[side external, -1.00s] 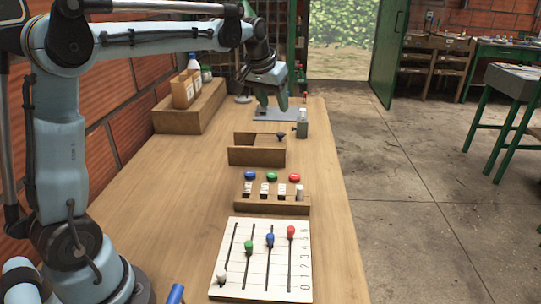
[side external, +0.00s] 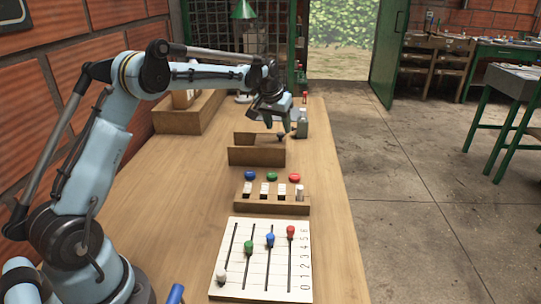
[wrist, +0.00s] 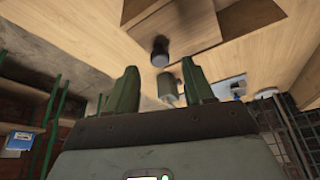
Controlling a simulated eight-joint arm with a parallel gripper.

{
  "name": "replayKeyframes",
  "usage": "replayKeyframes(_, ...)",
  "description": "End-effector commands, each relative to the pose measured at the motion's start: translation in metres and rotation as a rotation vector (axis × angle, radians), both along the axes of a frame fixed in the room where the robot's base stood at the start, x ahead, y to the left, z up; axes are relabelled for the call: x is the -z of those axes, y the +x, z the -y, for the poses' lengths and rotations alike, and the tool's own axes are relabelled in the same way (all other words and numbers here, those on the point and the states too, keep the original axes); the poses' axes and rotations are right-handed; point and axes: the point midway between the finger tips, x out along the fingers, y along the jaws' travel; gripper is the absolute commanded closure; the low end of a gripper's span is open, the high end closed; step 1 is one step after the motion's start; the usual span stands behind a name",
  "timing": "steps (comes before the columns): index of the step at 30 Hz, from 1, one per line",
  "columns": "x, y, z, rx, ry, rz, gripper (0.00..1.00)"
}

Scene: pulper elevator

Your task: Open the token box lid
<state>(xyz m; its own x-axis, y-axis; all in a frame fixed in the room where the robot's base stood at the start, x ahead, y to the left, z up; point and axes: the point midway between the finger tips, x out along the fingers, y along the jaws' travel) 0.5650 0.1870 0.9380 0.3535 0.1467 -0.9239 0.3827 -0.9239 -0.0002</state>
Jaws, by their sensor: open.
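The token box (side external: 256,156) is a low brown wooden box in the middle of the bench in the side view. A dark round knob (side external: 281,136) shows at its right side; I cannot clearly make out the lid's edges. In the wrist view the wooden box (wrist: 178,22) is at the top, with the dark knob (wrist: 160,52) at its lower corner. My gripper (side external: 278,126) is above and just behind the knob, fingers pointing down. In the wrist view my gripper (wrist: 161,82) is open and empty. The knob appears between and beyond the fingertips, apart from them.
Nearer are a wooden rack (side external: 270,205) with coloured buttons and a white slider board (side external: 263,262). A wooden crate (side external: 190,121) is at the back left. The left bench is clear.

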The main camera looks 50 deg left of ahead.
Motion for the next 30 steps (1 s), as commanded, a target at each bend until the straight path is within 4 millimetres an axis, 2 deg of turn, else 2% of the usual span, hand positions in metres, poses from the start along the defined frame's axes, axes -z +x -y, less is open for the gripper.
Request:
replayKeyframes(3, 0.014, 0.005, -0.002, 0.000, 0.000, 0.000, 0.48)
replayKeyframes(7, 0.022, 0.008, -0.004, 0.000, 0.000, 0.000, 0.48)
replayKeyframes(18, 0.025, 0.010, -0.004, 0.000, 0.000, 0.000, 0.49)
replayKeyframes(28, 0.025, 0.009, -0.004, 0.000, 0.000, 0.000, 1.00)
replayKeyframes(30, 0.025, 0.009, -0.004, 0.000, 0.000, 0.000, 1.00)
